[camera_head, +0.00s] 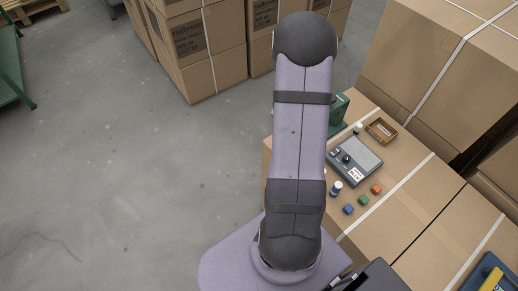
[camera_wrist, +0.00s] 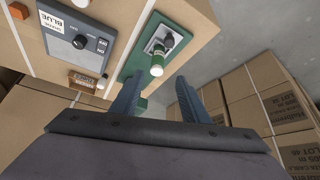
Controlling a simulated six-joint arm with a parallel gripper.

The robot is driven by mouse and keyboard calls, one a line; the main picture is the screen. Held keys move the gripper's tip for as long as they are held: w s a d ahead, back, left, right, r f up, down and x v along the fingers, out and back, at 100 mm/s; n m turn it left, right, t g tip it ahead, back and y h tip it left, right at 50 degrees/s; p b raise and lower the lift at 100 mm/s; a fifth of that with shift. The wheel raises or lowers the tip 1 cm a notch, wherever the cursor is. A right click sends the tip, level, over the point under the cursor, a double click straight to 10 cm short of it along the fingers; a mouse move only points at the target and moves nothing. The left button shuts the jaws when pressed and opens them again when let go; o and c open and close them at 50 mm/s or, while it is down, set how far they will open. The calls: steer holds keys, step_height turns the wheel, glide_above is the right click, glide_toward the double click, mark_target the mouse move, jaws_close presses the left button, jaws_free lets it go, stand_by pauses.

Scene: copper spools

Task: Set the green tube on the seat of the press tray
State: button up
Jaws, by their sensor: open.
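The green tube (camera_wrist: 158,57) with a white end shows in the wrist view, over the near part of a pale metal plate (camera_wrist: 153,43) on the green press (camera_wrist: 128,70). The tube looks upright, its white end towards the camera; I cannot tell whether its base is fully on the seat. A dark knob-like part (camera_wrist: 168,41) is beside it on the plate. My gripper (camera_wrist: 160,88) is open and empty, its fingers apart with the tube beyond the gap. In the head view the press (camera_head: 340,108) is partly hidden behind my arm, and my gripper is hidden.
A grey control box (camera_head: 355,159) and a small wooden tray (camera_head: 381,131) are near the press on the carton top. A white-and-blue bottle (camera_head: 337,187) and blue (camera_head: 348,209), green (camera_head: 364,200) and orange (camera_head: 376,189) cubes lie nearer. Big cartons (camera_head: 430,60) stand behind.

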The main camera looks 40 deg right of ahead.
steer(key=w+a+r+n+t+y, duration=0.1)
steer(key=w+a+r+n+y, duration=0.2)
steer(key=a, duration=0.8)
steer(key=w+a+r+n+t+y, duration=0.1)
steer(key=w+a+r+n+y, duration=0.2)
steer(key=a, duration=0.7)
steer(key=s+a+r+n+g, duration=0.2)
steer(key=s+a+n, duration=0.1)
steer(key=s+a, duration=0.3)
steer(key=s+a+r+n+g, duration=0.2)
steer(key=s+a+r+n, duration=0.1)
steer(key=s, duration=0.6)
steer(key=a+n, duration=0.1)
steer(key=a, duration=0.1)
steer(key=shift+s+a+h, duration=0.3)
steer(key=shift+a, duration=0.05)
step_height(320, 180, down, 54)
steer(key=b, duration=5.4)
steer(key=shift+f, duration=0.25)
